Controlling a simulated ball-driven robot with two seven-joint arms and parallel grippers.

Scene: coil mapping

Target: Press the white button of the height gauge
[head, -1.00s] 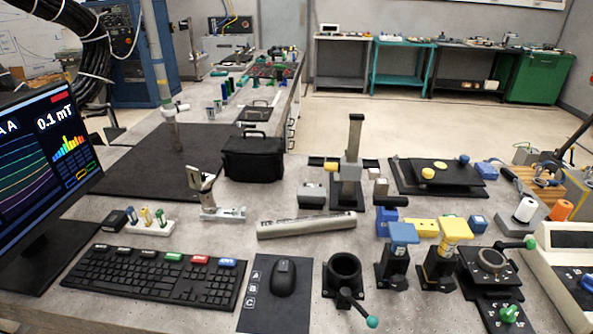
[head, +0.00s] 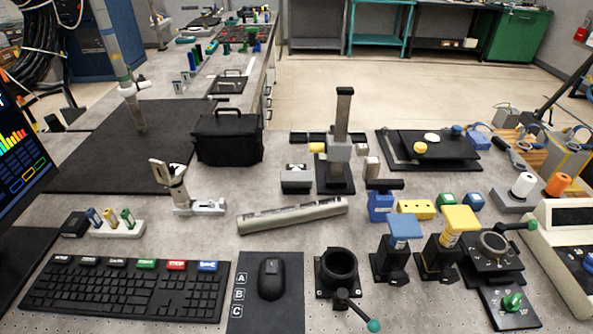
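The height gauge (head: 341,120) appears to be the upright grey column on a black base (head: 335,178), near the middle of the bench. A grey slider block (head: 340,152) sits on its column, with a small yellow part (head: 317,147) at its left. A white button on the gauge is too small to make out. Neither of my grippers is in view, and nothing touches the gauge.
A grey bar (head: 293,215) lies in front of the gauge, with a small dark box (head: 296,179) close on its left. A black plate (head: 400,135) lies to the right. Blue (head: 404,228) and yellow (head: 460,219) topped stands are nearer.

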